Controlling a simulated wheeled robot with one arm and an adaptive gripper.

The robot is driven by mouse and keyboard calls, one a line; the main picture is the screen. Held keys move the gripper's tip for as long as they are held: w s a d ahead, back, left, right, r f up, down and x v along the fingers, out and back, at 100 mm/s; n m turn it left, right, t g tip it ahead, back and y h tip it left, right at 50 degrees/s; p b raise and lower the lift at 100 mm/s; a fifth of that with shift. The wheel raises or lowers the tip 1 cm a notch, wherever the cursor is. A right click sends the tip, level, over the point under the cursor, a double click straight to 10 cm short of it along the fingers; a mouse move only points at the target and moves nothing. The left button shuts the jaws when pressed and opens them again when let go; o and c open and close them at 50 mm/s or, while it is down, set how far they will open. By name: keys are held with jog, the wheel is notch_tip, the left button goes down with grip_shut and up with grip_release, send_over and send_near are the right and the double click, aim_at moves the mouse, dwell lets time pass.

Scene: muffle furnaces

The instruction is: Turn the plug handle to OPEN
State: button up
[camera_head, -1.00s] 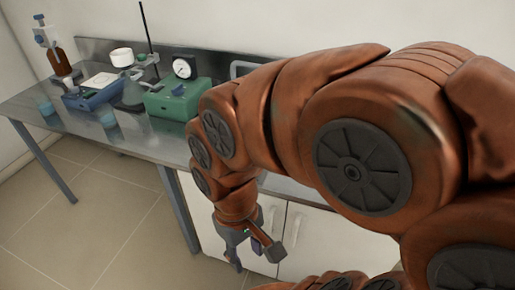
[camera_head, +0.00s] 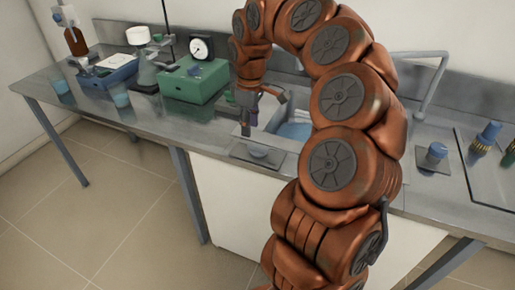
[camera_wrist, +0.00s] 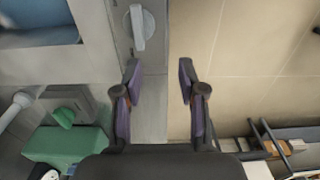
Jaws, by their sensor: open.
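A small pale grey handle (camera_head: 257,151), apparently the plug handle, sits on a square plate at the front edge of the counter, before the sink (camera_head: 292,131). In the wrist view the handle (camera_wrist: 141,27) is an elongated lever near the top, left of centre; no OPEN marking is readable. My gripper (camera_head: 246,118) hangs fingers-down above the counter near the sink's left front corner, behind and above the handle in the head view. In the wrist view its two purple-padded fingers (camera_wrist: 159,75) are apart with nothing between them. The handle lies beyond the fingertips, apart from them.
A green box with a gauge (camera_head: 195,84) stands left of my gripper. The sink's tall faucet (camera_head: 437,85) rises at the right. A blue-capped item (camera_head: 435,155) and a tray (camera_head: 480,170) lie further right. Open floor (camera_head: 130,190) lies in front of the counter.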

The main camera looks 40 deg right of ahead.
aim_at(258, 146)
jog(key=d+f, duration=0.2)
jog(key=d, duration=0.1)
jog(key=shift+w+d+f, duration=0.15)
jog(key=shift+w+d, duration=0.05)
jog(key=shift+w, duration=0.2)
jog(key=shift+f+p, duration=0.45)
jog(key=shift+f, duration=3.2)
jog(key=shift+c, duration=0.2)
grip_shut()
